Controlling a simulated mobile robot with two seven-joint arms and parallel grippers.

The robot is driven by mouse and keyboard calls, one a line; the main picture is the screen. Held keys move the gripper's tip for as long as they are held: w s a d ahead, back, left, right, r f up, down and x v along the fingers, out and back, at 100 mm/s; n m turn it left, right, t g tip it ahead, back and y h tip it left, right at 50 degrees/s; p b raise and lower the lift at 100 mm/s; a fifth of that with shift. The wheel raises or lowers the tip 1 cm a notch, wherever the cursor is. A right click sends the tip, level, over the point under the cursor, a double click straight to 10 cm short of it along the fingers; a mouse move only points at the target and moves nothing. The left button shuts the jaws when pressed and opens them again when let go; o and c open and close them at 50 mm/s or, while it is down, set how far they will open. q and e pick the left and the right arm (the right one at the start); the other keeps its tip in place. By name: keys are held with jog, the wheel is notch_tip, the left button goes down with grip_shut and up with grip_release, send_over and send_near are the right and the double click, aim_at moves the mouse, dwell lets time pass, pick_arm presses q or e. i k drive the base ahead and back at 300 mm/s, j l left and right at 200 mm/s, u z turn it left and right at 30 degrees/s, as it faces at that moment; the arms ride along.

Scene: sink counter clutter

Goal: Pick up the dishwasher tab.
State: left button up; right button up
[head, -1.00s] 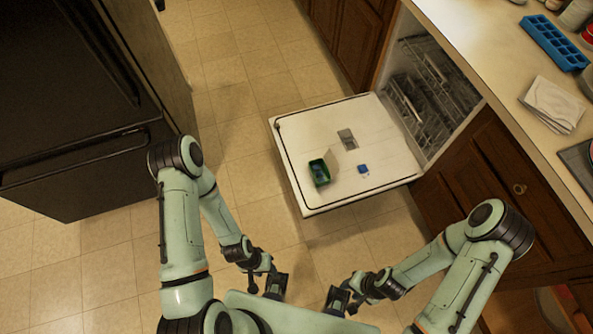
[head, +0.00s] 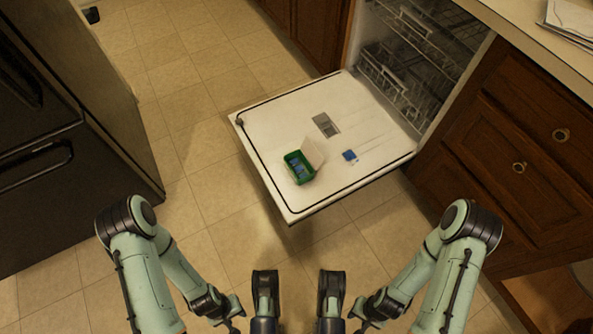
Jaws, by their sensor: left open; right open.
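A small blue dishwasher tab (head: 350,156) lies on the inner face of the lowered dishwasher door (head: 262,127). Left of it stands a green box (head: 299,168) with a raised pale lid and blue contents, likely more tabs. My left gripper (head: 265,274) and my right gripper (head: 331,275) are side by side at the bottom of the head view, in front of the door's near edge. Both are empty and apart from the tab and the box. The left and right grippers are open.
The dishwasher cavity with racks (head: 415,60) opens at the upper right. Wooden drawers (head: 535,150) under the counter (head: 530,45) stand on the right. A dark fridge (head: 60,150) stands on the left. Tiled floor (head: 195,125) is free between fridge and door. A dispenser hatch (head: 326,124) is set into the door.

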aim_at(298, 169)
jog(key=k+z, duration=0.3)
jog(key=k+l+z, duration=0.15)
jog(key=k+z, duration=0.15)
jog(key=z, duration=1.7)
jog(key=j, duration=0.7)
jog(key=k+j+z, duration=0.1)
jog(key=j, duration=0.6)
jog(key=k+j, duration=0.1)
jog(key=j, duration=0.6)
jog(key=z, duration=0.05)
